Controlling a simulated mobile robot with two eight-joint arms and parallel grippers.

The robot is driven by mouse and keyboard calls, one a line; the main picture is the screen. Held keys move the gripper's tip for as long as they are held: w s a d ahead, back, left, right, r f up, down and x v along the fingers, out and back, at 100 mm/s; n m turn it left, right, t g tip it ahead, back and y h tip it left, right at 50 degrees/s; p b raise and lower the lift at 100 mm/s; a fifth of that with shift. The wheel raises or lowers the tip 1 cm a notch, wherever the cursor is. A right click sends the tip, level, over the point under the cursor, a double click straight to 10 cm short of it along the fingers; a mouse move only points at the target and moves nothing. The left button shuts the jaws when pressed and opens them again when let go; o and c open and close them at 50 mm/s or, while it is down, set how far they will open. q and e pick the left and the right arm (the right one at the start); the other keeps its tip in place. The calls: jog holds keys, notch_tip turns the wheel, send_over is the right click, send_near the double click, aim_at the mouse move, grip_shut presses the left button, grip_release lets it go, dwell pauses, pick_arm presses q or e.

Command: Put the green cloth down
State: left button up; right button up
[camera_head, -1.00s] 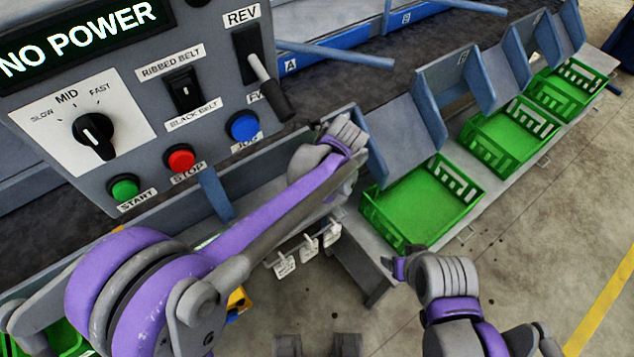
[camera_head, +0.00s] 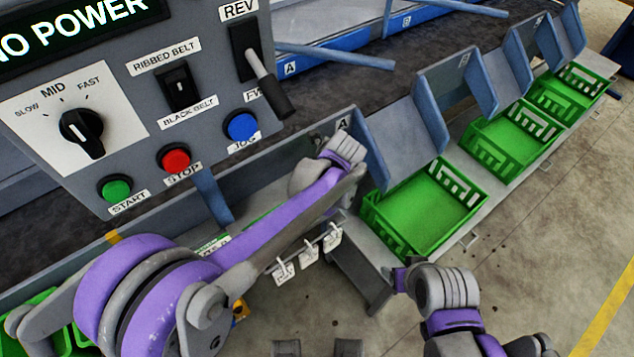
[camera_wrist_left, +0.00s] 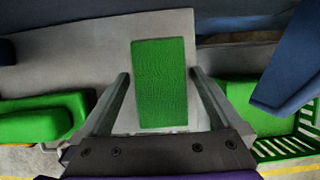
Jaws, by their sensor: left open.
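The green cloth (camera_wrist_left: 159,82) is a flat rectangle lying on a grey surface in the left wrist view. My left gripper (camera_wrist_left: 158,73) is open, with one finger on each side of the cloth and a gap to it on both sides. In the head view my left wrist is over the grey ledge beside the nearest crate, its fingers are hidden, and I cannot make out the cloth. My right arm's end is at the lower right of the head view, in front of the nearest crate; its fingers are not clearly seen.
The control panel (camera_head: 130,150) reads "NO POWER" and stands close to my left arm. Green crates (camera_head: 440,200) line the ledge to the right, below blue dividers (camera_head: 405,130). Small white tags (camera_head: 308,253) hang under the ledge. The floor (camera_head: 540,250) at right is clear.

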pick_arm(q)
jog(key=v, duration=1.2)
jog(key=shift+p, duration=0.4)
pick_arm(e)
jog(key=shift+w+r, duration=0.1)
jog(key=shift+r, duration=0.45)
